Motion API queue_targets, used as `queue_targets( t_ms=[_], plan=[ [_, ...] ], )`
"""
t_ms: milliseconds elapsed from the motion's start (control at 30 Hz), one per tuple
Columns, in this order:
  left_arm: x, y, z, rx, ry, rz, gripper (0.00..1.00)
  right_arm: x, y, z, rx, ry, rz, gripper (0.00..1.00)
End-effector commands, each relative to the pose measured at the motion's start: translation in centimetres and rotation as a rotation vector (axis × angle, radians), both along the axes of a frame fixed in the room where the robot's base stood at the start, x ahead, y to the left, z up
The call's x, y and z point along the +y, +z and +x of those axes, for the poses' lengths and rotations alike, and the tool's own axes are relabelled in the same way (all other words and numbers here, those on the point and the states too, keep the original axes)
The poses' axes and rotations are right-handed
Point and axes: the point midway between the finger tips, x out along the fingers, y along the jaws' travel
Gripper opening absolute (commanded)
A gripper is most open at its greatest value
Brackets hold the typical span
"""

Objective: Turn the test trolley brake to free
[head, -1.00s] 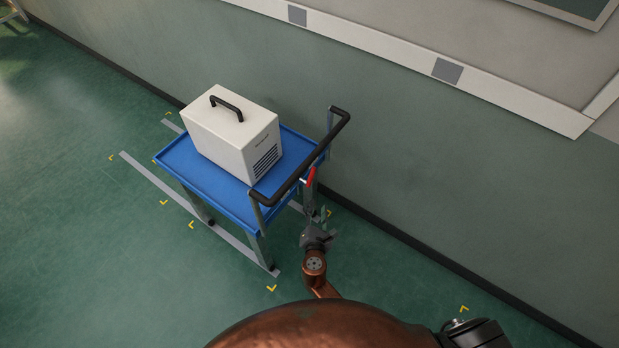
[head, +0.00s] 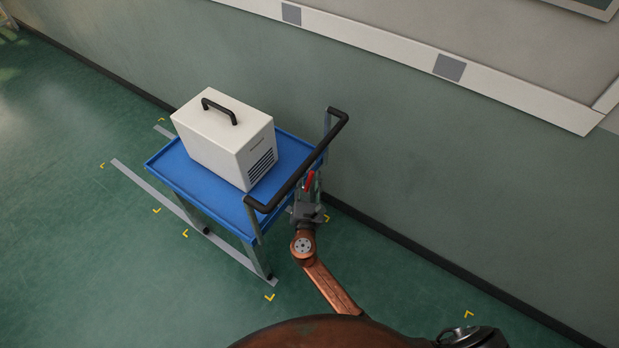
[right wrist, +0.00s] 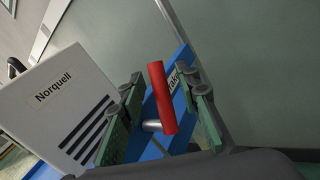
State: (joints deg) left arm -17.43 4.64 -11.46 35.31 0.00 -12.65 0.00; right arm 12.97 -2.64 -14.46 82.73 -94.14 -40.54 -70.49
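The blue trolley (head: 190,180) stands beside the wall with a black push handle (head: 300,165). The red brake lever (head: 309,181) is at the handle end. In the right wrist view the red lever (right wrist: 161,98) sits between the two green finger pads, in front of a partly covered white label (right wrist: 173,79). My right gripper (head: 307,192) is at the lever. In the right wrist view the fingers (right wrist: 160,98) stand apart, with gaps on both sides of the lever. My left gripper is out of view.
A white box (head: 225,138) marked Norquell, with a black carry handle, sits on the trolley top. The wall (head: 450,170) is close behind the trolley. Yellow corner marks and grey strips lie on the green floor. Floor to the left is clear.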

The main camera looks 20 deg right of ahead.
Motion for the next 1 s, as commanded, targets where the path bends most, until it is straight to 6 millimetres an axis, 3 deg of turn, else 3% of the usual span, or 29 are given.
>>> queue_targets(
  t_ms=[167, 600, 1000],
  plan=[
    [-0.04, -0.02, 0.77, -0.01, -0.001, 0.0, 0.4, -0.02, -0.01, -0.01, 0.0, 0.0, 0.0, 0.3],
    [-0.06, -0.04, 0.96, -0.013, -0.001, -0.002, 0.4, -0.01, -0.04, -0.04, 0.001, 0.0, 0.0, 0.01],
    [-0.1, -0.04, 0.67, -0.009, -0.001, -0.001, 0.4, 0.0, -0.06, -0.04, 0.001, 0.0, 0.0, 0.0]
  ],
)
